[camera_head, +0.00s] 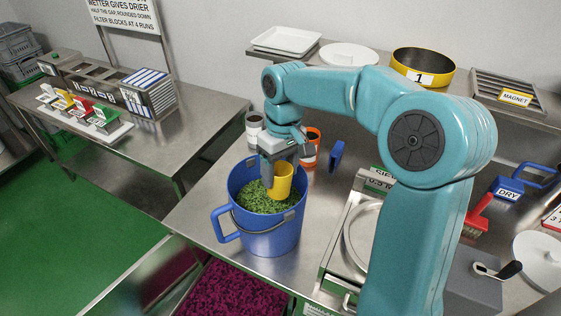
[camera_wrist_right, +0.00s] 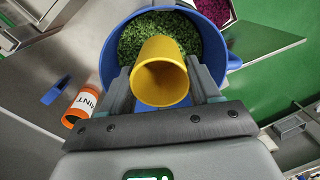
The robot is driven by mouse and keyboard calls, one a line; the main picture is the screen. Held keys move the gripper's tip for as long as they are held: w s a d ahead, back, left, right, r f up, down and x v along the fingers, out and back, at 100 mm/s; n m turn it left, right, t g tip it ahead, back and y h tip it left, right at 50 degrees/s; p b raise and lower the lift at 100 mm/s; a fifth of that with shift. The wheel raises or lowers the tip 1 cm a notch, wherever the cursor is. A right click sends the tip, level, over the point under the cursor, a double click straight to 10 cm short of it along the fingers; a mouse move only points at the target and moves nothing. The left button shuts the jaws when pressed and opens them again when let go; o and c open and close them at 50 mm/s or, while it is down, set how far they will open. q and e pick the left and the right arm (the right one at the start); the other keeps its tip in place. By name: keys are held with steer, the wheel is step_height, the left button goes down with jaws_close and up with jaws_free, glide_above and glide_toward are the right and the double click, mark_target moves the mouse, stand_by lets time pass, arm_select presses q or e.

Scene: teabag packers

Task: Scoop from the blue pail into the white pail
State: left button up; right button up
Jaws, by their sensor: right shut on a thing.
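The blue pail (camera_head: 262,238) stands on the steel table and holds green leaf; it also shows in the wrist view (camera_wrist_right: 109,62). My right gripper (camera_head: 281,158) reaches down over the pail, shut on a yellow scoop cup (camera_head: 281,183). The cup is inside the pail's mouth, by the green leaf (camera_head: 258,196). In the wrist view, the yellow cup (camera_wrist_right: 160,72) sits between the fingers (camera_wrist_right: 163,85), and its visible inside looks empty. A small white container (camera_head: 254,126) stands behind the pail; I cannot tell if it is the white pail. My left gripper is out of view.
An orange-labelled pot (camera_head: 312,149) and a small blue object (camera_head: 337,155) stand right of the pail. A steel device with a round pan (camera_head: 361,240) is further right. A crate of dark red material (camera_head: 235,293) is below the front edge.

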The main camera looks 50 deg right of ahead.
step_height(320, 180, down, 9)
steer(key=b, duration=0.6)
steer(key=shift+b, duration=0.4)
steer(key=shift+w+f, duration=0.2)
steer(key=shift+f, duration=0.15)
steer(key=shift+s+f+b, duration=0.1)
steer(key=shift+f+b, duration=0.05)
steer(key=shift+b, duration=0.2)
steer(key=shift+s+r+p, duration=0.25)
steer(key=shift+p, duration=0.1)
steer(key=shift+w+f, duration=0.1)
steer(key=shift+w, duration=0.15)
steer(key=shift+s, duration=0.1)
steer(key=shift+s, duration=0.1)
steer(key=shift+w, duration=0.2)
